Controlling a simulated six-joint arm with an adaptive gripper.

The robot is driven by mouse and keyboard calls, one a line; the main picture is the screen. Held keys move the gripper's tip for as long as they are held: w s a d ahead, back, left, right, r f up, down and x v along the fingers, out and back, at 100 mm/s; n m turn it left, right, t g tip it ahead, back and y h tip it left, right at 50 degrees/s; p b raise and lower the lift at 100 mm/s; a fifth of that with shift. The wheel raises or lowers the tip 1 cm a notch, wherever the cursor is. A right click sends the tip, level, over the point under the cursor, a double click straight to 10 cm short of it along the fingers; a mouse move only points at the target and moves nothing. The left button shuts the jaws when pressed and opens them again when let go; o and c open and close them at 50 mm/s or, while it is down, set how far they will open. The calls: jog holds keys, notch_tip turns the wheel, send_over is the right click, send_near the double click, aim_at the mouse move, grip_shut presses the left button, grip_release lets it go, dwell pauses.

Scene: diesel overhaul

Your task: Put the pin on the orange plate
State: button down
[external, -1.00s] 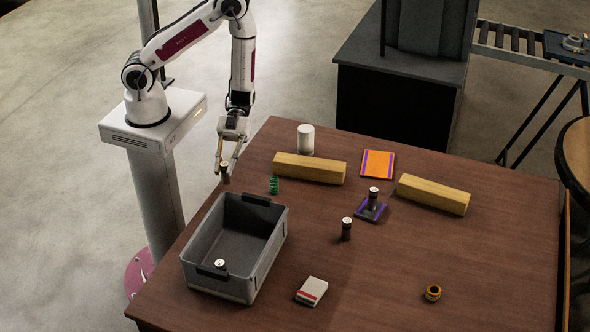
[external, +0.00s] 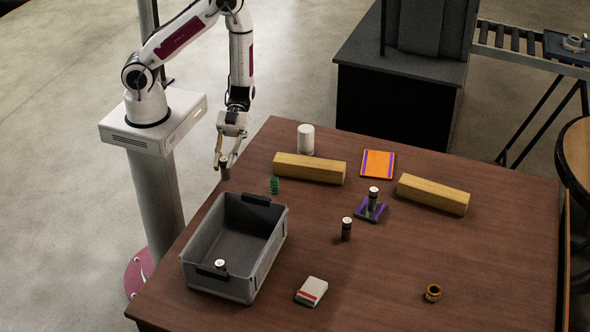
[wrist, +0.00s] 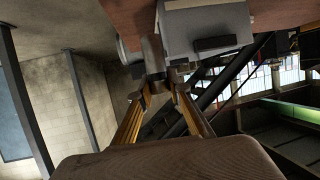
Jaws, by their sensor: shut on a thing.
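My gripper (external: 222,158) is at the table's back left edge, beyond the grey bin. It is shut on a dark cylindrical pin (external: 225,170), which hangs below the fingertips. In the wrist view the fingers (wrist: 162,86) close on the grey pin (wrist: 152,56). The orange plate (external: 378,164) has purple side stripes and lies flat at the back of the table, to the right of my gripper. Its top looks bare.
Similar cylinders stand on the table (external: 346,231), on a purple-edged plate (external: 361,213) and in the grey bin (external: 270,250). Two wooden blocks (external: 310,169) (external: 433,195) flank the orange plate. A white cylinder (external: 306,140) and green spring (external: 274,185) are near the left block.

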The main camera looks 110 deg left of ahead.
jog(key=shift+d, duration=0.15)
jog(key=shift+s+d+f, duration=0.15)
jog(key=shift+s+d, duration=0.05)
jog(key=shift+d, duration=0.05)
jog(key=w+a+f+n+t+y, duration=0.1)
jog(key=w+a+n+t, duration=0.2)
jog(key=w, duration=0.6)
jog(key=w+a+f+n+t+y, duration=0.15)
jog(key=w+a, duration=0.25)
jog(key=w, duration=0.5)
jog(key=w+a+n+t+y, duration=0.2)
jog(key=w+a+n+t, duration=0.1)
jog(key=w, duration=0.6)
jog(key=w+a+r+n+t+y, duration=0.25)
jog(key=w+a+n+y, duration=0.35)
jog(key=w+a, duration=0.4)
jog(key=w+a+n+y, duration=0.1)
jog(key=a+n+y, duration=0.3)
jog(key=a, duration=0.4)
jog(key=w+a+r+n+g+y, duration=0.1)
jog(key=a+n+y, duration=0.3)
jog(key=a, duration=0.5)
jog(key=shift+w+r+n+y, duration=0.35)
jog(key=shift+w+y, duration=0.4)
jog(key=shift+y, duration=0.2)
jog(key=shift+f, duration=0.15)
